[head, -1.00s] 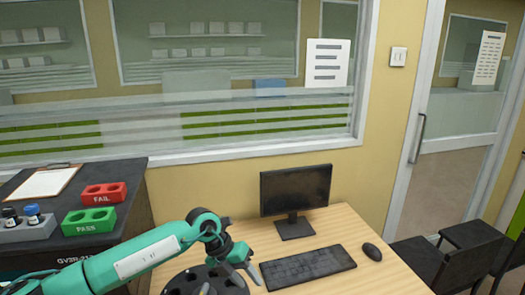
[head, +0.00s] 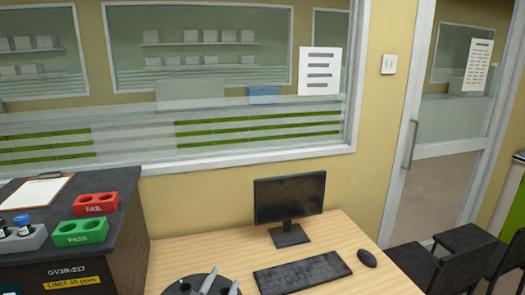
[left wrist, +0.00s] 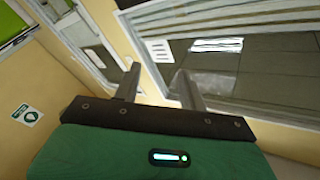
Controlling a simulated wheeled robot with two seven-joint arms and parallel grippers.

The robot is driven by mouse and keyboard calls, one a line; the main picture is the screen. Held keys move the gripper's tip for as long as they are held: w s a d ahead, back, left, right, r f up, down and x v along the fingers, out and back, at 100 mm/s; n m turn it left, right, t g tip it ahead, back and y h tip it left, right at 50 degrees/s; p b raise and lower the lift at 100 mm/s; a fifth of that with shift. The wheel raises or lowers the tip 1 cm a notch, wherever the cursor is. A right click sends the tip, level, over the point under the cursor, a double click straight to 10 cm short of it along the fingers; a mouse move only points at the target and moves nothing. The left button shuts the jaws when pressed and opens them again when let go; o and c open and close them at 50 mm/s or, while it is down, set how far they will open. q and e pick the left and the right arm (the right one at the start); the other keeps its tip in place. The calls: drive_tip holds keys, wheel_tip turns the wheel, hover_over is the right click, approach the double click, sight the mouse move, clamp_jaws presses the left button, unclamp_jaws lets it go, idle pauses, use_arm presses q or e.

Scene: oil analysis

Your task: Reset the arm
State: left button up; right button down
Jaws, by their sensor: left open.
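The rest of my left arm is out of that view. In the left wrist view, my left gripper (left wrist: 160,88) has its two fingers apart with nothing between them. It points toward the window and wall. My right gripper does not show.
A wooden desk (head: 200,247) carries a monitor (head: 290,200), keyboard (head: 302,273) and mouse (head: 367,258). On the dark counter at left are a red FAIL block (head: 95,204), a green PASS block (head: 80,232), a clipboard (head: 37,191) and a grey rack (head: 24,240) with bottles.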

use_arm(q)
drive_tip(key=s+a+f+n+g+y, duration=0.6)
drive_tip(key=s+a+f+g, duration=0.35)
drive_tip(key=f, duration=0.55)
drive_tip(key=s+a+f+n+g, duration=0.1)
drive_tip(key=s+a+f+g, duration=0.15)
drive_tip(key=s, duration=0.75)
drive_tip(key=s+a+f+n+g, duration=0.1)
drive_tip(key=s+a+f+g, duration=0.2)
drive_tip(key=s, duration=0.6)
wheel_tip(320, 180, down, 31)
drive_tip(key=d+g, duration=0.1)
drive_tip(key=g, duration=0.1)
drive_tip(key=s+a+f, duration=0.3)
drive_tip(key=s+f, duration=1.6)
drive_tip(key=f, duration=0.1)
drive_tip(key=shift+s+m+g+h+p, duration=0.3)
drive_tip(key=shift+s+m+g, duration=0.1)
